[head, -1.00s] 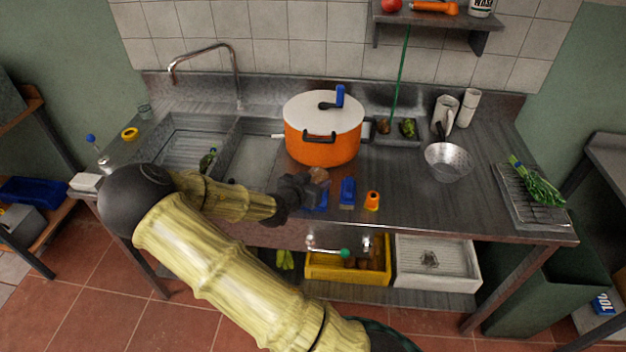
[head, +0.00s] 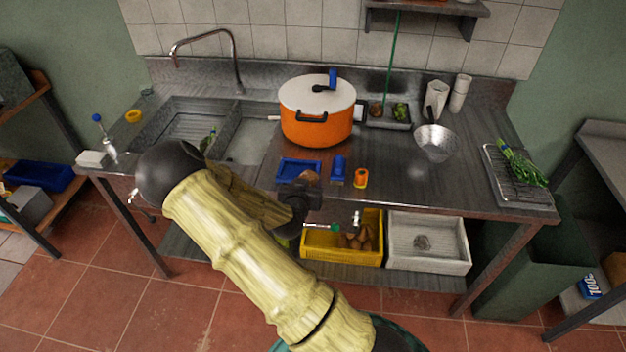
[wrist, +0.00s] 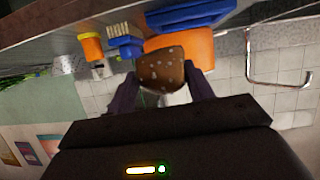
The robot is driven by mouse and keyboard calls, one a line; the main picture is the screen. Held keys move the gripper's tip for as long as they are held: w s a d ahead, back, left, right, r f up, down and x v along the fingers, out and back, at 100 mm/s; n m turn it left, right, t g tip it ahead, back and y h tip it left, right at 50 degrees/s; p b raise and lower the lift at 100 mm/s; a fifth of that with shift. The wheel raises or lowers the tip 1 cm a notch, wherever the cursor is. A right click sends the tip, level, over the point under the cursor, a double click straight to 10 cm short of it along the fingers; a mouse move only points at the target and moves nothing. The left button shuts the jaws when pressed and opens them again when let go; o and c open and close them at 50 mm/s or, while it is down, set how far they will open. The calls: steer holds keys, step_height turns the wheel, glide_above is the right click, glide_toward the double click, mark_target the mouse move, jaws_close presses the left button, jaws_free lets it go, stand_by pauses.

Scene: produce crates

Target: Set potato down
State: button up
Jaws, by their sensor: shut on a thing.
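My gripper (head: 304,187) is shut on a brown potato (head: 309,177) at the front edge of the steel counter (head: 400,185). In the wrist view the brown, pale-spotted potato (wrist: 162,70) sits between the two dark fingers of my gripper (wrist: 163,84). A blue tray (head: 290,164) lies on the counter just behind my gripper; the visible part of it is empty. The yellow crate (head: 310,255) on the low shelf holds several brown potatoes (head: 355,240). My forearm and hand hide part of the counter edge.
An orange pot (head: 316,128) with a white lid stands behind the tray. A blue brush (head: 338,168) and a small orange object (head: 361,178) stand right of it. A white crate (head: 455,262) is beside the yellow one. A metal colander (head: 434,145) stands farther right.

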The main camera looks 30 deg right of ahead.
steer(key=s+a+f+n+t+y, duration=0.2)
steer(key=a+f+n+y, duration=0.5)
steer(key=a, duration=0.6)
step_height(320, 180, down, 2)
steer(key=shift+t+y, duration=0.4)
steer(key=shift+y, duration=0.3)
